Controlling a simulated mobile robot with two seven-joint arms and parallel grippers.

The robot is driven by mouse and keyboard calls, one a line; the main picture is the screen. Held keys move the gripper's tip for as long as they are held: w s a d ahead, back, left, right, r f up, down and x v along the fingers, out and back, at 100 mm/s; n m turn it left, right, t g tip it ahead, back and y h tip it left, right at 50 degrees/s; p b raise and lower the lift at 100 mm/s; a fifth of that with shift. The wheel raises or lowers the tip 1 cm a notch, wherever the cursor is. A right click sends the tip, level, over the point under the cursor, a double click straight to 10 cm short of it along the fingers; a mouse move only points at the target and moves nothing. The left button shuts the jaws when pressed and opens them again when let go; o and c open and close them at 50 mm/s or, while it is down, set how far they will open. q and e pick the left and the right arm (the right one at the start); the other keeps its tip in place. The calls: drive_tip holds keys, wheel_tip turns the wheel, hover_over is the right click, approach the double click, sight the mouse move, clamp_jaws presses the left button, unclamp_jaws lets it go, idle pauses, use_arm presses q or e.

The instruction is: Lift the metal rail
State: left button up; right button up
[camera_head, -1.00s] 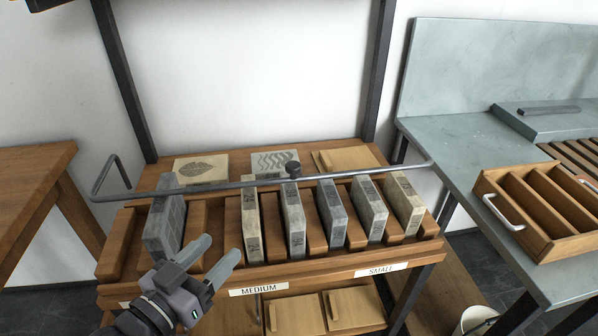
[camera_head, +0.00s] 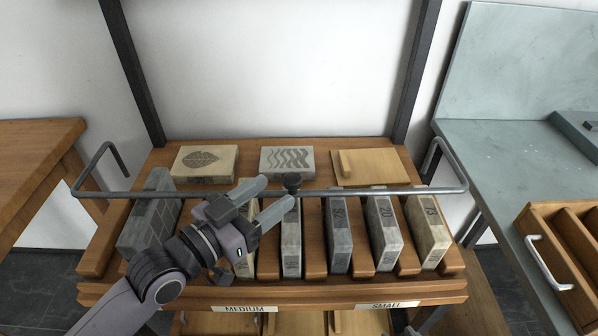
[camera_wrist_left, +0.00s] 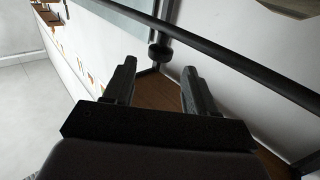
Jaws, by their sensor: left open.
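The metal rail (camera_head: 372,190) is a long grey bar with bent ends. It runs across the front of the rack above a row of stone blocks, and a dark round knob (camera_head: 291,181) sits near its middle. My left gripper (camera_head: 277,196) is open at the rail, close to the left of the knob; its fingers partly cover the bar. In the left wrist view the rail (camera_wrist_left: 236,62) and knob (camera_wrist_left: 160,51) show beyond the two parted fingers, with nothing between the tips. I cannot tell whether the fingers touch the rail. My right gripper is not in view.
Several upright stone blocks (camera_head: 384,228) stand in wooden slots below the rail. Two patterned slabs (camera_head: 204,162) and a wooden board (camera_head: 368,166) lie behind it. A metal counter (camera_head: 500,160) with a wooden drawer box (camera_head: 560,245) is on the right. Dark posts (camera_head: 131,70) flank the rack.

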sight(286, 183)
use_arm(q)
drive_tip(key=shift+x, duration=3.05)
drive_tip(key=shift+c, duration=0.3)
clamp_jaws()
